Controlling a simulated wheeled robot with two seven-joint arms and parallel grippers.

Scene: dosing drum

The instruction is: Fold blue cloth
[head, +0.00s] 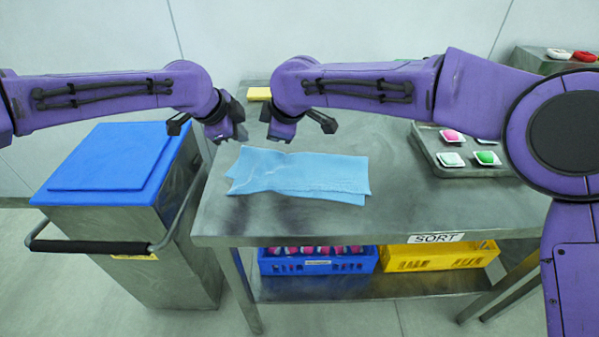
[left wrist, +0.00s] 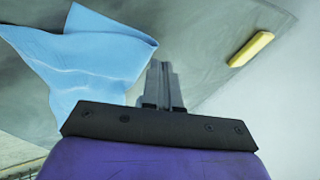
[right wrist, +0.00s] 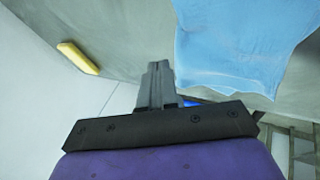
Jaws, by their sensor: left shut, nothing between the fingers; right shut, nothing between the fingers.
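The light blue cloth (head: 305,175) lies on the metal table, folded into a long strip with its layers slightly offset. A corner of the lower layer sticks out at the front right, and the left end is uneven. My left gripper (head: 240,138) is shut and empty, above the table behind the cloth's left end. My right gripper (head: 268,135) is shut and empty, close beside the left one. The cloth also shows in the left wrist view (left wrist: 90,60) and the right wrist view (right wrist: 235,45), apart from the fingers in both.
A tray (head: 450,172) with pink, green and white items stands on the table's right. A yellow block (head: 259,94) lies at the back edge. A blue-lidded cart (head: 115,165) stands left. Blue (head: 318,264) and yellow (head: 430,262) crates sit on the lower shelf.

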